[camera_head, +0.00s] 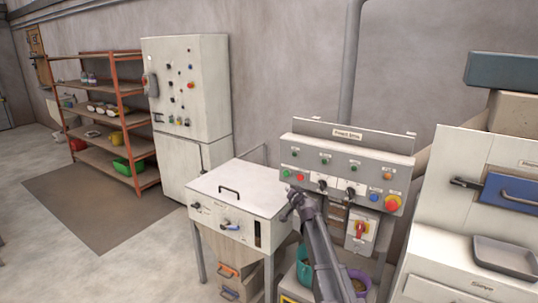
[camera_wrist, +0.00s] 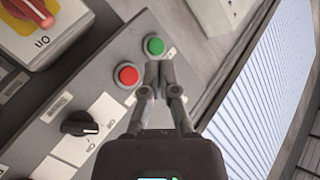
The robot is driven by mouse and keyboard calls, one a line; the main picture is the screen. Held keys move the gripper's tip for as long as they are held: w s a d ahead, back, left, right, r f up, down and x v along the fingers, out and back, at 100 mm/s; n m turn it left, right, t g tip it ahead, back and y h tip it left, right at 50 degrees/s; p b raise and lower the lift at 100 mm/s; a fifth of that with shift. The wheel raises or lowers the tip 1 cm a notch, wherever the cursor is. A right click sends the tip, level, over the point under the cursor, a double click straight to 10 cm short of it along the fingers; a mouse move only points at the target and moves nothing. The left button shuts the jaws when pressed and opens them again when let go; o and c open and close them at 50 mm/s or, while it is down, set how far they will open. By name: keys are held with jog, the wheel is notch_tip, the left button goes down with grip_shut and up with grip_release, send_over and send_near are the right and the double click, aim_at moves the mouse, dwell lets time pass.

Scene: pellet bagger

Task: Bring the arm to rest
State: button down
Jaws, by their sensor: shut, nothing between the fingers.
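My gripper (camera_head: 291,202) is shut and empty in front of the left end of the grey control panel (camera_head: 340,172) in the head view. In the wrist view its closed fingertips (camera_wrist: 158,68) appear beside a red button (camera_wrist: 128,75) and below a green button (camera_wrist: 154,46). Whether the fingertips touch the panel cannot be told. A black rotary switch (camera_wrist: 79,124) shows at the lower left of the wrist view. My arm reaches up from the bottom of the head view and hides part of the area below the panel.
A white cabinet (camera_head: 243,200) with a handle on its lid stands left of my gripper. A tall switch cabinet (camera_head: 187,90) and an orange shelf rack (camera_head: 110,95) stand further back. A blue-handled machine with a grey tray (camera_head: 505,258) is at the right. Open floor (camera_head: 40,240) lies at the left.

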jog(key=s+a+f+n+g+y, duration=0.25)
jog(key=s+f+g, duration=0.2)
jog(key=s, duration=0.55)
jog(key=s+d+f+g+h, duration=0.1)
jog(key=s+f+g, duration=0.2)
jog(key=s, duration=0.7)
jog(key=s+d+f+n+g+h, duration=0.1)
jog(key=s+f+g, duration=0.3)
jog(key=s, duration=0.7)
jog(key=s+d+f+n+g+h, duration=0.1)
jog(key=s+d+f+g+h, duration=0.1)
jog(key=s, duration=0.8)
jog(key=shift+s+d+f+g+h, duration=0.25)
jog(key=shift+d+f+g+h, duration=0.15)
jog(key=shift+f+g+h, duration=0.55)
jog(key=shift+r, duration=0.15)
